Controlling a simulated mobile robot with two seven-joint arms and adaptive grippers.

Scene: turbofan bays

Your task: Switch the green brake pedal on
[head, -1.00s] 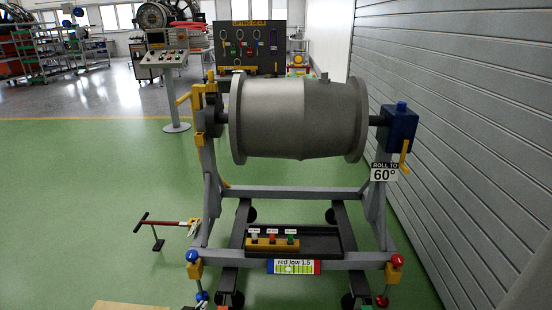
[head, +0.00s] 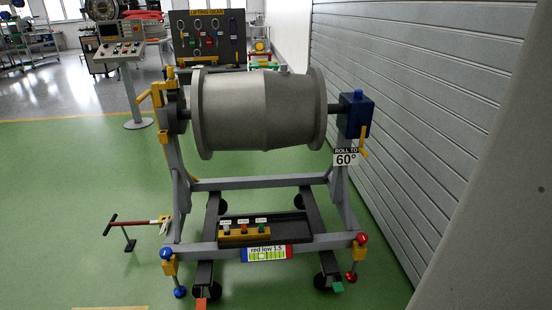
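A small green pedal (head: 337,287) sits low at the front right foot of the grey engine stand (head: 255,185), close to the floor. It is too small to tell whether it is up or pressed. An orange-red pedal (head: 201,303) shows at the front left foot, partly cut by the bottom edge. The stand carries a large grey cylindrical casing (head: 262,110). Neither of my grippers is in view.
A red-knobbed jack (head: 361,240) stands just right of the green pedal, a blue-knobbed jack (head: 167,254) at the left. A shuttered wall (head: 420,110) and a grey surface (head: 480,200) bound the right. Green floor is open left.

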